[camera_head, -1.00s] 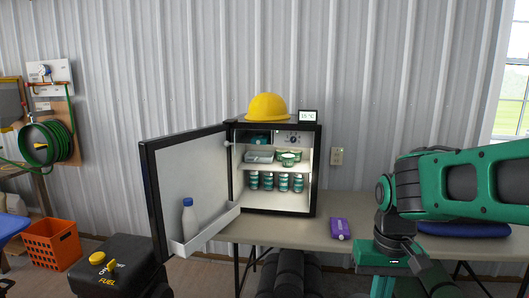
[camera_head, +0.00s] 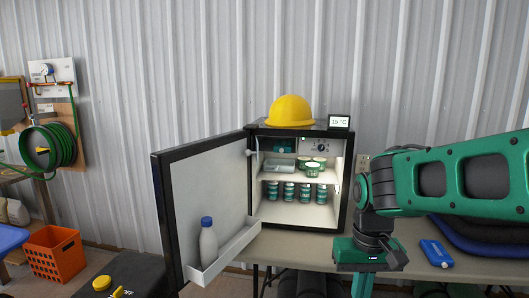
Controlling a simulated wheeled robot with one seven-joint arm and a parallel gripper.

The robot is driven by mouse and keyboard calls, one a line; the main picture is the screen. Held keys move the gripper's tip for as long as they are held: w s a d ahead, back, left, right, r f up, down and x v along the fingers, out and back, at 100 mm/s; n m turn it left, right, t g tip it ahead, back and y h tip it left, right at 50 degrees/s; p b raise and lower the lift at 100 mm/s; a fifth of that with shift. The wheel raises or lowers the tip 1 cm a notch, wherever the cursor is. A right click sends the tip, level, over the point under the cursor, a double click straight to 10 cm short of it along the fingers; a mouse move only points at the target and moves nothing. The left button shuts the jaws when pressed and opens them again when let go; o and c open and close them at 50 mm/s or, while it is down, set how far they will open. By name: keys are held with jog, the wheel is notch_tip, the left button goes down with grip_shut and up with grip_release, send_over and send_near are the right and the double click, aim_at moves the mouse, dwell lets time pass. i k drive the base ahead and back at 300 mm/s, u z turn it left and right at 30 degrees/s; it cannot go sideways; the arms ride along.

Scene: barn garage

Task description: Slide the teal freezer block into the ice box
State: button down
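The small fridge (camera_head: 348,190) stands open on the table, its door swung out to the left. The ice box is at the top inside, left of a dial; a teal patch (camera_head: 284,146) shows there, but I cannot tell if it is a block or part of the compartment. No separate teal freezer block is clearly visible.
The fridge shelves hold a tray (camera_head: 280,168), white tubs (camera_head: 313,168) and several teal-labelled jars (camera_head: 289,192). A yellow helmet (camera_head: 290,111) and a display (camera_head: 340,122) sit on top. A dark padded item (camera_head: 480,236) lies far right.

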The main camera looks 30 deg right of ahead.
aim_at(280, 145)
jog(key=z, duration=0.5)
jog(key=i, duration=1.1)
jog(key=z, duration=0.75)
